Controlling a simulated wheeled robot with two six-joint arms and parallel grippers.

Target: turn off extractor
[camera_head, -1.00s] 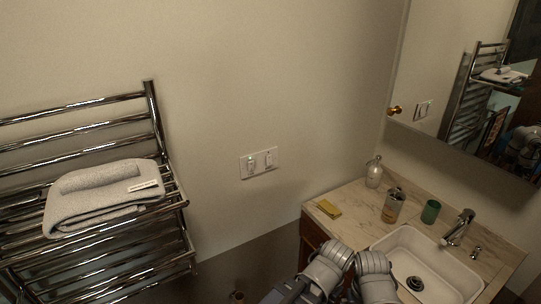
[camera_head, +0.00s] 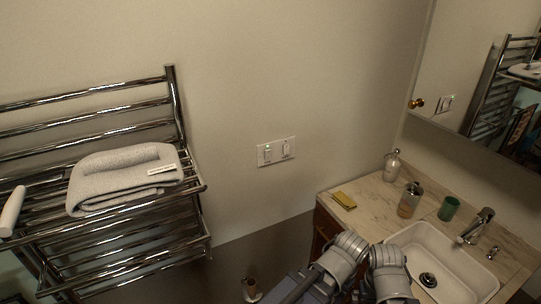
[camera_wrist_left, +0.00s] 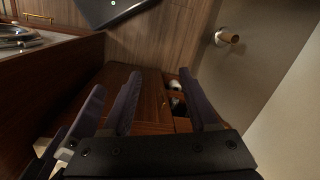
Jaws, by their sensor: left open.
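A white wall plate (camera_head: 276,151) with two switches is on the wall in the middle of the head view. Its left switch (camera_head: 267,153) shows a small green light; its right switch (camera_head: 285,148) shows no light. I cannot read any labels. My left gripper (camera_wrist_left: 158,75) is open and empty in the left wrist view, with wooden cabinetry beyond its fingers. The switch plate does not show in that view. In the head view only grey arm links show at the bottom edge, below the plate and to its right; no fingertips show.
A chrome towel rack (camera_head: 172,110) with a folded towel (camera_head: 120,175) juts out at left. The washbasin counter (camera_head: 365,200) at right carries a soap bottle (camera_head: 409,200), a green cup (camera_head: 448,208) and a yellow sponge (camera_head: 343,200). The wall around the plate is bare.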

